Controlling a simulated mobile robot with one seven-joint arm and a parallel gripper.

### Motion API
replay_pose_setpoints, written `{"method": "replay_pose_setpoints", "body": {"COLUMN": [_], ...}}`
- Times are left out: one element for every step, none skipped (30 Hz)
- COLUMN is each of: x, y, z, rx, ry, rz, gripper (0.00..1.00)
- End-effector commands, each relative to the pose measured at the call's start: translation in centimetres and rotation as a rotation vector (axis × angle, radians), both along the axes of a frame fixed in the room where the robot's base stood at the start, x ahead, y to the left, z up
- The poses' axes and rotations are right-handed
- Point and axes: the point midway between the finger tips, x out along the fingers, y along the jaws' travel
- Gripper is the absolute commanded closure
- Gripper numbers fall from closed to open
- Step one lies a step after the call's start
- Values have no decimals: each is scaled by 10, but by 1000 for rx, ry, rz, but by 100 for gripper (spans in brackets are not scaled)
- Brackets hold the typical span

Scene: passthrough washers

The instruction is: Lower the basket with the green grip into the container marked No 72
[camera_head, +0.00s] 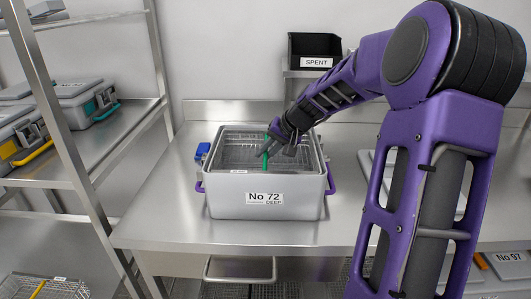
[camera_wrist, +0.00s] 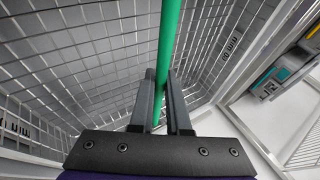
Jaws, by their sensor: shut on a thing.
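The grey container marked No 72 (camera_head: 225,206) stands on the steel table, with a second label word, DEEP, and purple side handles. The wire basket (camera_head: 237,152) is within the container's open top; I cannot tell whether it rests on the floor inside. Its green grip (camera_head: 265,160) rises at the middle. My gripper (camera_head: 276,146) reaches in from the upper right and is shut on the green grip. In the wrist view, the green grip (camera_wrist: 168,40) runs between the two fingers (camera_wrist: 160,88), and the wire basket (camera_wrist: 80,55) spreads below.
A blue part (camera_head: 202,151) sits at the container's left side. A black SPENT bin (camera_head: 314,47) is on a shelf behind. A left rack holds grey cases (camera_head: 85,100) and a basket with a yellow grip (camera_head: 45,287). A No 97 container (camera_head: 508,262) is lower right. The table's left is clear.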

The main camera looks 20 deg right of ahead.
Motion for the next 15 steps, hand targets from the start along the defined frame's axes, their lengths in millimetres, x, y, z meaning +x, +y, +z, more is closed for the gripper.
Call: {"method": "replay_pose_setpoints", "body": {"x": [0,0,0,0,0,0,0,0,0,0,0,0,0,0,0], "y": [0,0,0,0,0,0,0,0,0,0,0,0,0,0,0], "z": [-1,-1,-2,-2,-3,-3,-4,-4,-5,-5,-6,-6,-7,-7,-8], "rx": [0,0,0,0,0,0,0,0,0,-1,-1,-1,-1,-1,-1], "ry": [-1,-1,-1,-1,-1,-1,-1,-1,-1,-1,-1,-1,-1,-1,-1], "rz": [-1,-1,-1,-1,-1,-1,-1,-1,-1,0,0,0,0,0,0], "gripper": [100,100,100,100,100,100,100,100,100,100,100,100,100,100,100]}}
